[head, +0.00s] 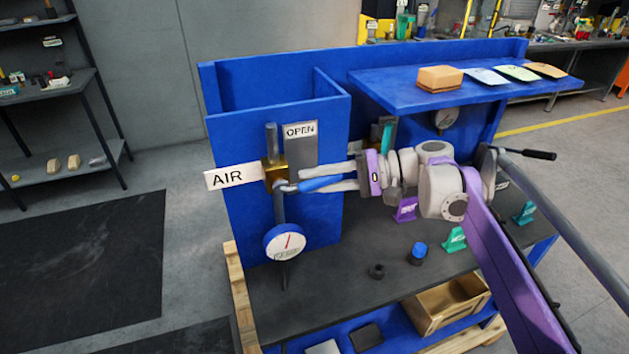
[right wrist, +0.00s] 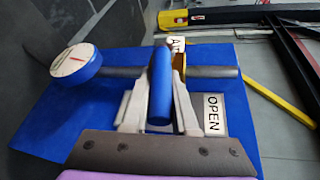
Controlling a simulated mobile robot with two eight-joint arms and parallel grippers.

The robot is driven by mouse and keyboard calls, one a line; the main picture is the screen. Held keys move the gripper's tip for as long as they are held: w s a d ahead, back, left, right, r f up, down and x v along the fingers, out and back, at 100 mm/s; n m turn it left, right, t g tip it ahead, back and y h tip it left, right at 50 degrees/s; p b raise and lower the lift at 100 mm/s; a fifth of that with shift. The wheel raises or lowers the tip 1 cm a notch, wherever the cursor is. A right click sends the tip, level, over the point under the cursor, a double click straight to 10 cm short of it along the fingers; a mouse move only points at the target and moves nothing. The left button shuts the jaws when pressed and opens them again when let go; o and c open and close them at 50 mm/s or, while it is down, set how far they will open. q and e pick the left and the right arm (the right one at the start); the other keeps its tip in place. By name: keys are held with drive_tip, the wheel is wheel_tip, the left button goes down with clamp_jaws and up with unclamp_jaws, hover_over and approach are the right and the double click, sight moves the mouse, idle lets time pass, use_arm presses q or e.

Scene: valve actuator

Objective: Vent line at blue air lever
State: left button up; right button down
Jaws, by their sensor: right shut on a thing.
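The blue air lever (head: 320,184) points right from a brass valve (head: 275,173) on a vertical grey pipe, in front of a blue panel. My right gripper (head: 325,179) comes in from the right, with its fingers along both sides of the lever. The right wrist view shows the blue lever (right wrist: 160,85) between the two fingers, which are shut on it. A white AIR sign (head: 233,177) is left of the valve and an OPEN sign (head: 300,129) is above right. A round gauge (head: 285,243) with a red needle sits below the valve. My left gripper is not in view.
The dark bench top (head: 330,290) holds a blue-capped part (head: 418,253), a small dark ring (head: 377,271) and several coloured stands. A raised blue shelf (head: 400,92) carries a cardboard box (head: 440,78). A wooden crate (head: 447,303) sits below the front edge.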

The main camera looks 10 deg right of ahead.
drive_tip(key=shift+f+y+b, duration=0.45)
drive_tip(key=shift+f+y, duration=0.05)
drive_tip(key=shift+y, duration=0.1)
drive_tip(key=c, duration=0.7)
unclamp_jaws()
drive_tip(key=shift+a, duration=0.1)
drive_tip(key=v, duration=1.1)
drive_tip(key=shift+f, duration=0.1)
